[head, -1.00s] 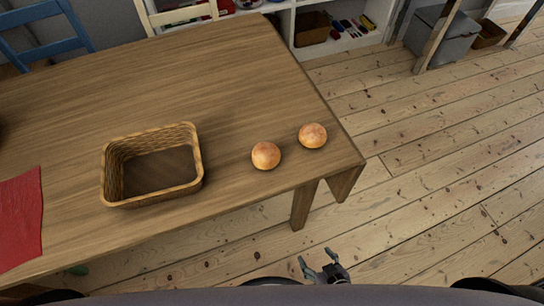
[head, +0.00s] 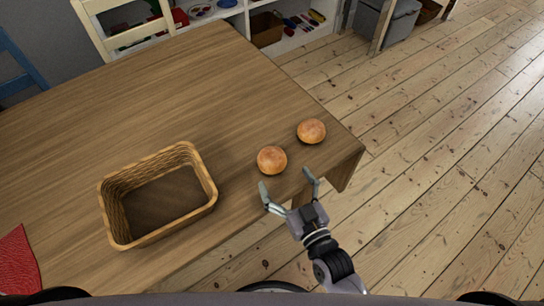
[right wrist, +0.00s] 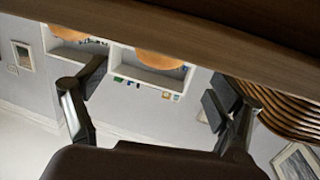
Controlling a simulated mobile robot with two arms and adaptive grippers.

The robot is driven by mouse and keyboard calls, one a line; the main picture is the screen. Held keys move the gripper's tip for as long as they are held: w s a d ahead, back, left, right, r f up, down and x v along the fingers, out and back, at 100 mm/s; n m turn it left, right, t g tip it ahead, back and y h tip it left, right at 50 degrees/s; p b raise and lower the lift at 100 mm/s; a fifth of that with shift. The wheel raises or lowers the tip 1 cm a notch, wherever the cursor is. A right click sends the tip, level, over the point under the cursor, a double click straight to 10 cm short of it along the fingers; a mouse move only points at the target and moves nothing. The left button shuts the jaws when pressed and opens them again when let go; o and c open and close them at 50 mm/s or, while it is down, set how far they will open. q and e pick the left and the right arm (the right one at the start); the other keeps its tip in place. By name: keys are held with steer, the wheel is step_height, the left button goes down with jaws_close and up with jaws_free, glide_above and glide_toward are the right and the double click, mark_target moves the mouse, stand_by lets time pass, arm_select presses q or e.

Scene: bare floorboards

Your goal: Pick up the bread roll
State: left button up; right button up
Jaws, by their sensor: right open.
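Two round golden bread rolls lie on the wooden table (head: 150,105) near its right corner. One bread roll (head: 272,160) is nearer to me and the other bread roll (head: 311,131) is farther back and to the right. My right gripper (head: 288,184) is open and empty, at the table's front edge, just short of the nearer roll and apart from it. My left gripper is not in view.
A wicker basket (head: 204,208) stands empty on the table left of the rolls. A red cloth (head: 18,264) lies at the far left. A cream chair (head: 95,28) and a white shelf (head: 290,42) are behind the table. Bare floor (head: 430,180) is free on the right.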

mark_target(272, 157)
steer(key=x, duration=0.8)
steer(key=shift+p, duration=0.3)
steer(key=shift+c, duration=0.6)
steer(key=c, duration=1)
